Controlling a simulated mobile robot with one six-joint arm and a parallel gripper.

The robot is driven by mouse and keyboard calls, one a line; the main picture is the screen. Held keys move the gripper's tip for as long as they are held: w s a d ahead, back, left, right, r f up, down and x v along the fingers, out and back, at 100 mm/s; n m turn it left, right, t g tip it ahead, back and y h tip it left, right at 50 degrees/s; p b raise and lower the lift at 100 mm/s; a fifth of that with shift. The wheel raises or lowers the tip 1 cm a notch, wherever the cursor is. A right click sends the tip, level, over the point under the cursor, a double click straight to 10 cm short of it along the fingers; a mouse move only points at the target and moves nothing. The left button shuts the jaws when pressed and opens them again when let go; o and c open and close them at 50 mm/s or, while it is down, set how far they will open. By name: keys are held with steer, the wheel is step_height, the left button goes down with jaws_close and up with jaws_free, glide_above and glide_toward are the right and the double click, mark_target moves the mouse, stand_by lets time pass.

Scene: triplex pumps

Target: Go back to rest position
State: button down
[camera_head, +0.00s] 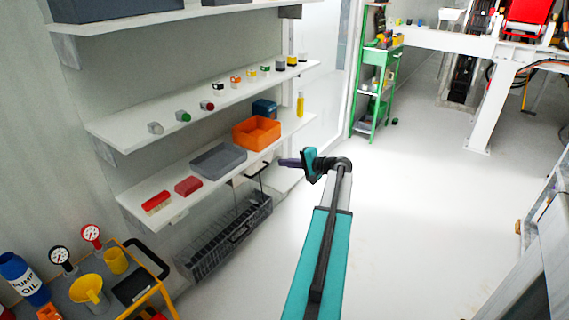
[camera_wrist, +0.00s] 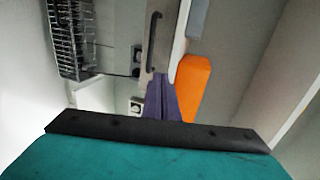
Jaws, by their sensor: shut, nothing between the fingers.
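My gripper (camera_head: 281,162) shows in the head view at the end of my teal and black arm, pointing left toward the lower shelf. Its purple fingers are together with nothing between them. In the wrist view the closed fingers (camera_wrist: 162,98) show at the middle, beside the orange bin (camera_wrist: 193,88). In the head view the orange bin (camera_head: 257,133) stands on the lower shelf, up and left of my gripper. My gripper looks apart from the bin and the shelf, though the exact gap cannot be told.
The lower shelf (camera_head: 170,213) holds a grey tray (camera_head: 218,160) and red items; the middle shelf (camera_head: 110,127) holds several small parts. A yellow-framed cart (camera_head: 158,289) with gauges and a funnel stands lower left. A green rack (camera_head: 370,105) and white bench (camera_head: 487,110) stand behind.

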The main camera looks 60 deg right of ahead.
steer(key=shift+w, duration=0.1)
